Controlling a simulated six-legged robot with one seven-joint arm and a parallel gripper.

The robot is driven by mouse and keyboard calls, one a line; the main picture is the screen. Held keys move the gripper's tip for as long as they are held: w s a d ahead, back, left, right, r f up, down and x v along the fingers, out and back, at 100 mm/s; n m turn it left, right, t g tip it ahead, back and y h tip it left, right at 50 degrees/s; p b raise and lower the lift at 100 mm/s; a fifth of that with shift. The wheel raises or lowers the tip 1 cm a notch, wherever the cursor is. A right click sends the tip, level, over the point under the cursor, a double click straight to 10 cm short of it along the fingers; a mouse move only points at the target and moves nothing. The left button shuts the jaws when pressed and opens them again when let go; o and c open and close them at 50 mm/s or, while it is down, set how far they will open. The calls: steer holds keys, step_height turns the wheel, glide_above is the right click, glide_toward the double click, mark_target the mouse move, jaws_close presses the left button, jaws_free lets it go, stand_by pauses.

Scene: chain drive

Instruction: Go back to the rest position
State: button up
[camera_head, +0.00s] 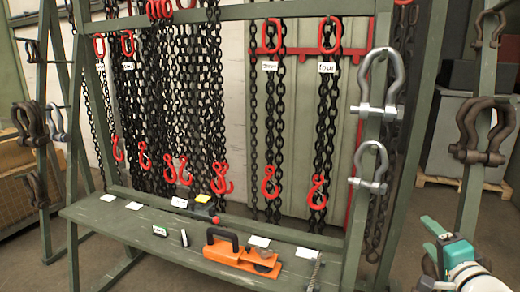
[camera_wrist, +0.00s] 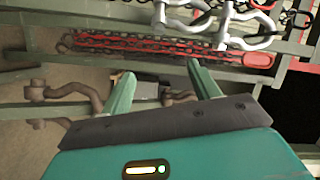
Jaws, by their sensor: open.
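My gripper (camera_wrist: 162,84) shows in the wrist view with two green fingers spread apart and nothing between them. In the head view my gripper (camera_head: 432,258) is at the lower right, in front of the right end of the green rack (camera_head: 230,12). There its fingertips are small and partly hidden by my own arm. In the wrist view, chains and a red bar (camera_wrist: 170,45) lie beyond the fingers, apart from them as far as I can tell.
Silver shackles (camera_head: 382,80) hang on the rack's right post, and rusty shackles (camera_head: 484,128) on another post above my arm. Black chains with red hooks (camera_head: 270,182) hang from the rack. An orange tool (camera_head: 243,257) lies on the green bench (camera_head: 130,222). Floor shows at the lower left.

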steer(key=s+a+f+n+g, duration=0.2)
steer(key=s+a+n+g, duration=0.2)
steer(key=a, duration=0.4)
steer(key=s+a+f+n+g+y, duration=0.1)
steer(key=s+a+n+g, duration=0.3)
steer(key=a, duration=0.5)
steer(key=s+a+f+n+g, duration=0.3)
steer(key=s+a+n+g, duration=0.1)
steer(key=a+n, duration=0.3)
steer(key=shift+s+a+y, duration=0.4)
steer(key=shift+a, duration=0.8)
